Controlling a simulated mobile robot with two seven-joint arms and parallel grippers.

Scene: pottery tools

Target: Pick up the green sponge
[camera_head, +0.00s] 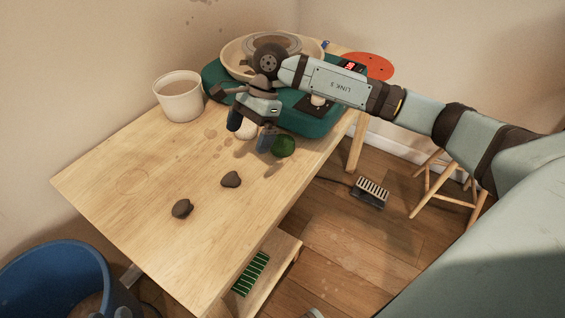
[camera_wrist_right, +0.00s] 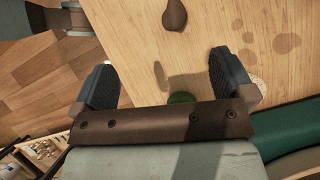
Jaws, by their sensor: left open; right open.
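The green sponge (camera_head: 284,146) is small and round and sits on the wooden table near its right edge, in front of the teal pottery wheel. In the right wrist view the sponge (camera_wrist_right: 182,98) shows between the finger directions, partly hidden by my gripper's brown bracket. My right gripper (camera_head: 252,139) is open and empty above the table, just left of the sponge; its fingers (camera_wrist_right: 165,85) are wide apart in the wrist view. My left gripper (camera_head: 118,302) shows only partly at the bottom left, by the blue bucket, away from the sponge.
The teal pottery wheel (camera_head: 318,122) with its beige basin (camera_head: 234,62) stands behind. A pale round thing (camera_head: 246,133) lies by my right gripper. A white pot (camera_head: 180,98) stands at the back left. Two dark stones (camera_head: 231,179) (camera_head: 182,208) lie forward; the front table is otherwise clear.

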